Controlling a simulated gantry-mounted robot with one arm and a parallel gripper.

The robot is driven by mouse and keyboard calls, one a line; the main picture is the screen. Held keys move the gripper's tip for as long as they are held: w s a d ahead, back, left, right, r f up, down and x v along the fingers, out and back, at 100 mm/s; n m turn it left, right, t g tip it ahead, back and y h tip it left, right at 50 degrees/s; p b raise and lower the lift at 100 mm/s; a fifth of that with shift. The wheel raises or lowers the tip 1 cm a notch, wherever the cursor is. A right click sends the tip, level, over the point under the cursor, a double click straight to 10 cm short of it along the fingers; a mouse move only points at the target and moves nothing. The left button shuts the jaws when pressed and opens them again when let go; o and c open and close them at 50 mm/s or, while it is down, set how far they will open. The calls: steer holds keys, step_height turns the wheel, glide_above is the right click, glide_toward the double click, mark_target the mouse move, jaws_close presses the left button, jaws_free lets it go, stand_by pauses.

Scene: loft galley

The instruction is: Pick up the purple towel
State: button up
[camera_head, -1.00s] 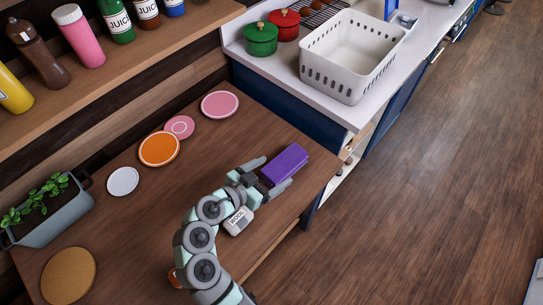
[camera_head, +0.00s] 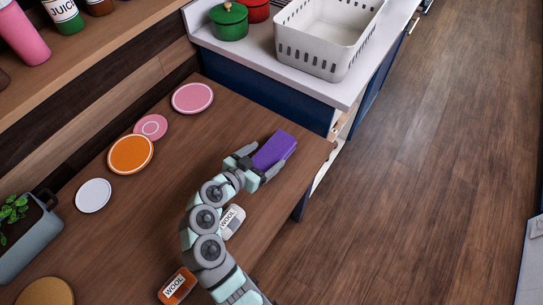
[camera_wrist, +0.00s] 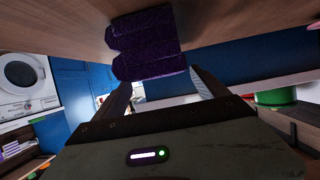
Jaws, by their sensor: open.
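The purple towel (camera_head: 274,150) is a folded block lying on the wooden table (camera_head: 225,115) near its right end. My gripper (camera_head: 263,161) is open at the towel, with one finger on either side of its near end in the head view. In the wrist view, the towel (camera_wrist: 147,45) shows dark purple just beyond and above the gap between my two fingers (camera_wrist: 160,92). I cannot tell whether the fingers touch it.
A grey wool packet (camera_head: 232,221) and an orange wool packet (camera_head: 177,286) lie beside my arm. Round plates, including an orange one (camera_head: 131,154), lie to the left. A white basket (camera_head: 310,52) and green pot (camera_head: 229,22) stand on the counter.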

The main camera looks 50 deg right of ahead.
mark_target(271, 152)
steer(key=x, duration=0.4)
steer(key=shift+c, duration=0.4)
steer(key=c, duration=1.5)
